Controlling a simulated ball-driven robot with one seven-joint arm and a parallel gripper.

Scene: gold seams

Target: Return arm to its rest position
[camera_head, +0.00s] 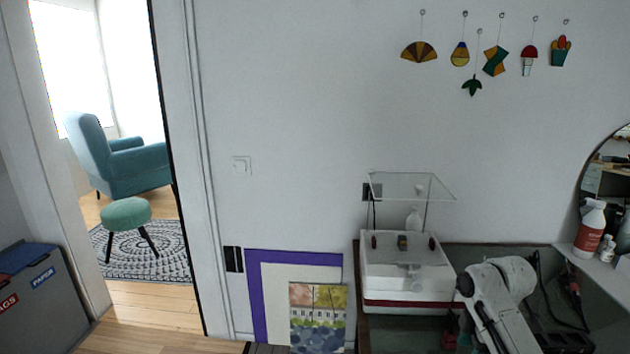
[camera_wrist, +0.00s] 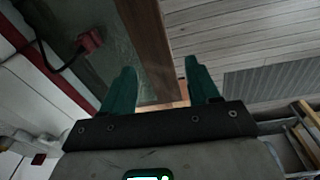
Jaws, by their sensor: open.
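My gripper (camera_wrist: 160,85) shows in the wrist view with its two teal fingers spread apart and nothing held between them. Past the fingertips are a brown wooden edge and a grey-green surface. In the head view my white arm (camera_head: 498,288) is at the lower right, in front of the bench and right of the white machine.
A white machine (camera_head: 405,270) with a clear shield stands on the bench. A red plug with a cord (camera_wrist: 90,40) lies near the fingers. A spray bottle (camera_head: 590,228) stands at right. Framed sheets (camera_head: 257,300) lean against the wall; a doorway opens left.

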